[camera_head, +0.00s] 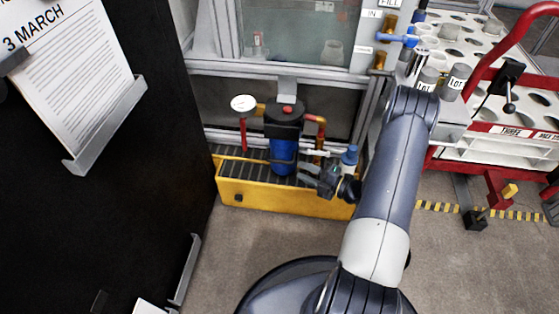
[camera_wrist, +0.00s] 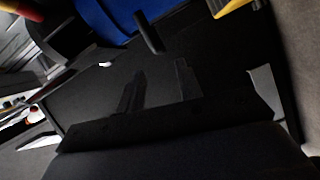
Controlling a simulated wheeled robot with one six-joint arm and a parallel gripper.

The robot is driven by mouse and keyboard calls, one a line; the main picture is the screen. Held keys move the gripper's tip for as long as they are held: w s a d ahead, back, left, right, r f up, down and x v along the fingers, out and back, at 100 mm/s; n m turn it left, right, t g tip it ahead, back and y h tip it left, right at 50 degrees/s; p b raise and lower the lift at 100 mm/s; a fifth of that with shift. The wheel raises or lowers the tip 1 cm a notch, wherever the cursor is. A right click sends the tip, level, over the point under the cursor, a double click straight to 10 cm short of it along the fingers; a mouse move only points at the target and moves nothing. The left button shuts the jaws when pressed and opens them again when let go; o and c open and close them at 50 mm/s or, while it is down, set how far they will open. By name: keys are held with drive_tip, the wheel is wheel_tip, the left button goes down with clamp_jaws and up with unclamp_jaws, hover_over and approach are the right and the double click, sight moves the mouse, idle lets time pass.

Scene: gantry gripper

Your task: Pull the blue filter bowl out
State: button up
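The blue filter bowl (camera_head: 284,156) hangs upright under a dark filter head (camera_head: 284,122) in the head view. Its lower end is close above the grated top of a yellow tray (camera_head: 270,197). My gripper (camera_head: 307,174) is just right of the bowl's lower part, with its fingers pointing toward it. The fingers look apart, with nothing seen between them. Whether a fingertip touches the bowl I cannot tell. In the wrist view the blue bowl (camera_wrist: 108,14) shows at the top edge, beyond my dark gripper (camera_wrist: 160,85). That view is very dark around the fingers.
A pressure gauge (camera_head: 243,103) and a red handle stand left of the filter. A blue-capped bottle (camera_head: 349,157) stands right of my gripper. A dark panel (camera_head: 130,190) fills the left side. A red-framed rack (camera_head: 475,85) stands right. Floor in front of the tray is clear.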

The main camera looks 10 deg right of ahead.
sight(278, 161)
drive_tip(key=b+x, duration=0.2)
drive_tip(key=x, duration=0.8)
drive_tip(key=shift+a+b, duration=0.15)
drive_tip(key=shift+b, duration=0.25)
drive_tip(key=shift+c, duration=0.5)
clamp_jaws()
